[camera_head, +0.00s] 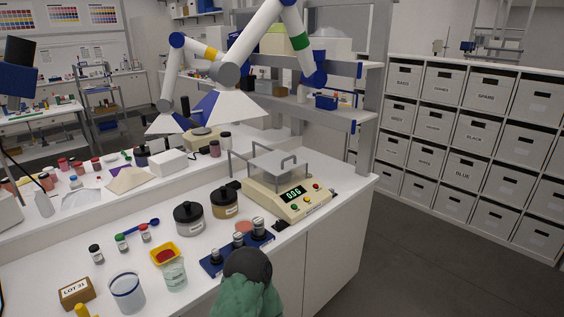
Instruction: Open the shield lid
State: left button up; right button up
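The balance (292,204) is a cream-coloured unit with a lit green display, standing near the right end of the white bench. A clear box-shaped shield (270,172) stands on top of it. The shield lid (268,160) looks flat and shut on top, with a grey bar handle (289,158) at its right side. Another grey bar (238,158) rises at the left of the shield. The inside of the shield is hard to make out.
Two dark-lidded jars (188,219) (224,202) stand left of the balance. A blue block with metal weights (238,252) lies in front. A dark rounded thing with green cloth (247,268) is at the bottom edge. White extraction hoods (230,110) hang behind.

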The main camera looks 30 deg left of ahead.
aim_at(277, 163)
jog(key=i+u, duration=0.1)
jog(key=u, duration=0.35)
jog(key=i+u, duration=0.1)
jog(key=u, duration=0.4)
jog(key=i+l+u, duration=0.1)
jog(key=u, duration=0.35)
jog(key=l+u, duration=0.15)
jog(key=u, duration=0.3)
jog(key=i+l+u, duration=0.1)
jog(key=u, duration=0.35)
